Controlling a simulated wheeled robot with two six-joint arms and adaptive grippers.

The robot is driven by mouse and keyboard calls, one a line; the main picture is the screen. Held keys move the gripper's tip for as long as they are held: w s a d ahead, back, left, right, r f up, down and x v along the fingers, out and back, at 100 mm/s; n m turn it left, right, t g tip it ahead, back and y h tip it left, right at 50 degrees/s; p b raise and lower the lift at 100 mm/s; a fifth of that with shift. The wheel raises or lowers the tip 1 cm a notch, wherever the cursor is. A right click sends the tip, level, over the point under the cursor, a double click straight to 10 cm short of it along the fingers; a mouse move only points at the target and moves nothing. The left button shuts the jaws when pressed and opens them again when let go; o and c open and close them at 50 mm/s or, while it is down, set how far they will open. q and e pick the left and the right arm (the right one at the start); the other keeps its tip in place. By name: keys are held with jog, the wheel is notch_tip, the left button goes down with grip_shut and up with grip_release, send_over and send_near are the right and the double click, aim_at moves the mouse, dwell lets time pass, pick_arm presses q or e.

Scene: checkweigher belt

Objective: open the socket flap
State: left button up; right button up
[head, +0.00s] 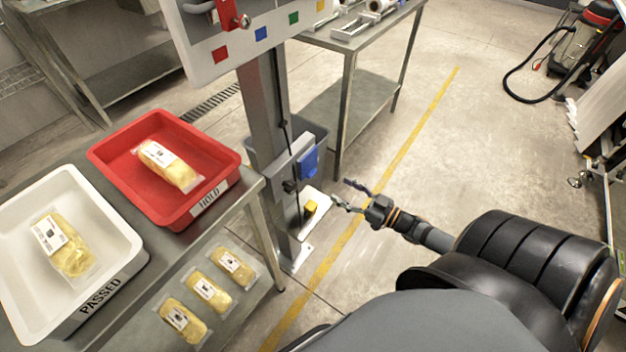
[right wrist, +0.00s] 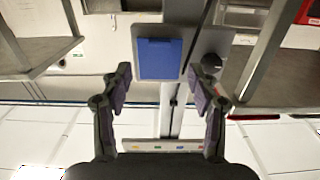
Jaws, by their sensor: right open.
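The blue socket flap (head: 309,162) sits on a grey plate on the metal post, and it looks shut. In the right wrist view the flap (right wrist: 160,58) is a flat blue square with a darker strip along its top edge. My right gripper (head: 340,190) is open and empty, to the right of the flap and a little lower in the head view. In the right wrist view its fingers (right wrist: 160,78) stand apart on either side of the flap, with no contact visible. My left gripper is not in view.
A black knob (right wrist: 211,63) sits beside the flap on the grey plate. A red HOLD tray (head: 225,158) and a white PASSED tray (head: 125,245) stand on the left table. A steel table (head: 352,45) stands behind the post.

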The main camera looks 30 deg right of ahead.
aim_at(314, 175)
jog(key=b+x, duration=0.2)
jog(key=x, duration=0.6)
jog(key=shift+w+f, duration=0.1)
jog(key=shift+w, duration=0.05)
jog(key=shift+w+a, duration=0.2)
jog(key=shift+w, duration=0.3)
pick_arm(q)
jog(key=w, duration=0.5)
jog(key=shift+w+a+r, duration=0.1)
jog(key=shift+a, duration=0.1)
pick_arm(e)
jog(key=shift+c, duration=0.3)
grip_shut()
